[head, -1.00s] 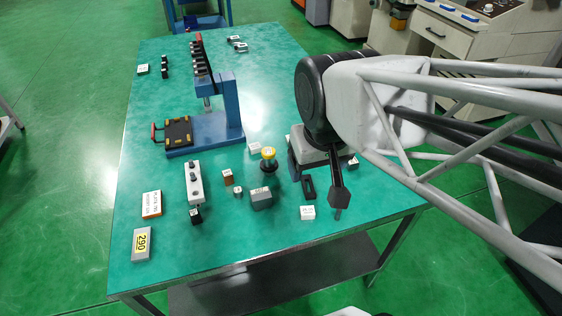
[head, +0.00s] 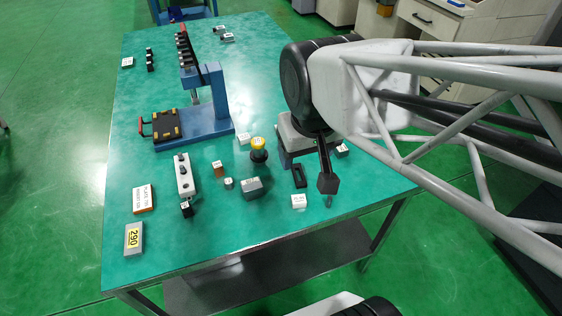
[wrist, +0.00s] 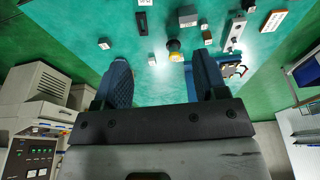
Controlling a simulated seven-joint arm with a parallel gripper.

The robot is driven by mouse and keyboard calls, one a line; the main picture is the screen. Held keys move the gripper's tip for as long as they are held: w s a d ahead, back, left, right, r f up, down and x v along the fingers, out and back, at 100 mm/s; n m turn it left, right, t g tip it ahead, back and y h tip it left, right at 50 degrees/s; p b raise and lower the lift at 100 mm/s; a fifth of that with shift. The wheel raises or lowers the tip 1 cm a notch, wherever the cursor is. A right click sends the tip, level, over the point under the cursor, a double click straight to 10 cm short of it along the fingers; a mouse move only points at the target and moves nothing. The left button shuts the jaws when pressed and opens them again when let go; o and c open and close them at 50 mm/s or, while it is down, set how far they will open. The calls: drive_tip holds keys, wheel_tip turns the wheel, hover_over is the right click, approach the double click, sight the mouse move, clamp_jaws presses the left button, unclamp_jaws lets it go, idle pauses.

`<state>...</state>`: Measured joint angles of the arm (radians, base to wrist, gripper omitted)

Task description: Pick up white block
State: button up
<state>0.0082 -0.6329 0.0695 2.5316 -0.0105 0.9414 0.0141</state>
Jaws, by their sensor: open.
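Several small white labelled blocks lie on the green table (head: 165,255). One white block (head: 299,201) is near the front edge; another (head: 243,138) is behind the yellow-topped button (head: 258,146). A block with a white top (head: 342,150) shows beside my arm. I cannot tell which is meant. In the wrist view, my gripper (wrist: 163,78) is open and empty, with its two dark blue fingers wide apart. A white block (wrist: 152,60) shows between and beyond the fingers, apart from them; another (wrist: 104,43) is at left.
A grey block (head: 251,187), black frame (head: 299,175) and white fixture (head: 184,175) share the table front. A blue stand (head: 218,100) is further back. Blocks labelled 290 (head: 133,237) and orange-white (head: 144,199) lie left. The left front corner is clear.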

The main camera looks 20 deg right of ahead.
drive_tip(key=w+d+f+n+g, duration=0.1)
drive_tip(key=w+d+f+n, duration=0.2)
drive_tip(key=w+f+n, duration=0.65)
drive_tip(key=n+g, duration=0.2)
drive_tip(key=n, duration=0.4)
approach(299, 199)
drive_tip(key=shift+s+a+f+m, duration=0.1)
drive_tip(key=shift+f+m, duration=0.1)
drive_tip(key=shift+m, duration=0.05)
drive_tip(key=shift+f, duration=0.55)
drive_tip(key=shift+f, duration=1.25)
drive_tip(key=shift+f, duration=0.15)
drive_tip(key=shift+f, duration=2.45)
